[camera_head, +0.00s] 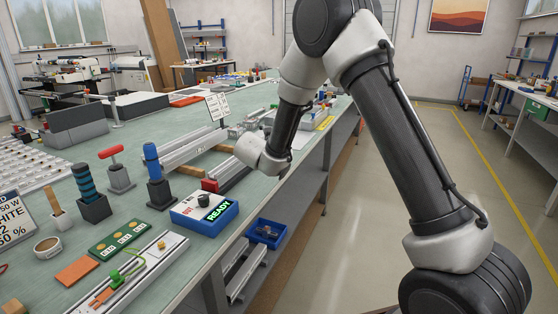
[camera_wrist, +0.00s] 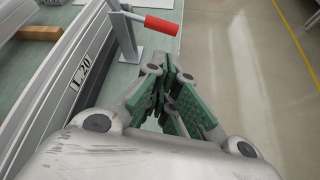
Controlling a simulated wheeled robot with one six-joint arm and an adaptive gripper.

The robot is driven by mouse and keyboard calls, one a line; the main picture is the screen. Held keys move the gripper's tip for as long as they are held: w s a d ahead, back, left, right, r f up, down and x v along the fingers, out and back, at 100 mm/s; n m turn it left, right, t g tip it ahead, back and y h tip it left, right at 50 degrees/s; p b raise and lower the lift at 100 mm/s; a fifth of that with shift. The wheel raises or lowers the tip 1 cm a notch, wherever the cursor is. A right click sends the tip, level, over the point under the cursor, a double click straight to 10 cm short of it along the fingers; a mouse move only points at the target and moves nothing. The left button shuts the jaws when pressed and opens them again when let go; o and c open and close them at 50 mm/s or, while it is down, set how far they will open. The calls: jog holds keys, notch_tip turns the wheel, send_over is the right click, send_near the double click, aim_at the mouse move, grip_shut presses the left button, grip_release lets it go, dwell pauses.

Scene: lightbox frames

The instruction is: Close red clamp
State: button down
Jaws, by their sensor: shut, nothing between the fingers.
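The red clamp shows in the wrist view as a grey metal lever with a red handle grip (camera_wrist: 161,25). The lever stands on a grey base plate at the bench edge, and the grip points to the right. My gripper (camera_wrist: 168,75), with green-padded fingers, is shut and empty. Its tips appear just below the red grip in the picture; I cannot tell the depth between them. In the head view my wrist hangs over the front bench edge and hides the gripper. I cannot make out the clamp clearly there.
A grey rail labelled L 20 (camera_wrist: 82,73) runs along the left in the wrist view, with a wooden block (camera_wrist: 40,33) beyond it. In the head view, a blue READY box (camera_head: 205,212) and tool stands occupy the bench (camera_head: 190,85).

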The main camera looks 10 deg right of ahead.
jog(key=x, duration=0.9)
jog(key=shift+w+d+f, duration=0.1)
jog(key=shift+w+f, duration=0.05)
jog(key=shift+w, duration=0.05)
jog(key=shift+s+d+r+n+g+h, duration=0.1)
jog(key=shift+d+r+n+g+h, duration=0.1)
jog(key=shift+r+n+g+h, duration=0.15)
jog(key=shift+s+d+r+n+h, duration=0.1)
jog(key=shift+r+n+h, duration=0.2)
jog(key=shift+r, duration=0.25)
notch_tip(320, 180, up, 3)
jog(key=shift+s+d+f+n+g+h, duration=0.1)
jog(key=shift+n+g+h, duration=0.4)
jog(key=shift+n+h, duration=0.15)
jog(key=shift+s+d+r+n+g+h, duration=0.1)
jog(key=shift+n+g+h, duration=0.4)
jog(key=shift+n, duration=0.1)
jog(key=r+n+h, duration=0.1)
jog(key=a+r+n+g+h, duration=0.1)
jog(key=r, duration=0.1)
jog(key=w+r+n+h, duration=0.1)
jog(key=shift+a+r+n, duration=0.15)
jog(key=shift+r+n, duration=0.15)
jog(key=shift+n, duration=0.1)
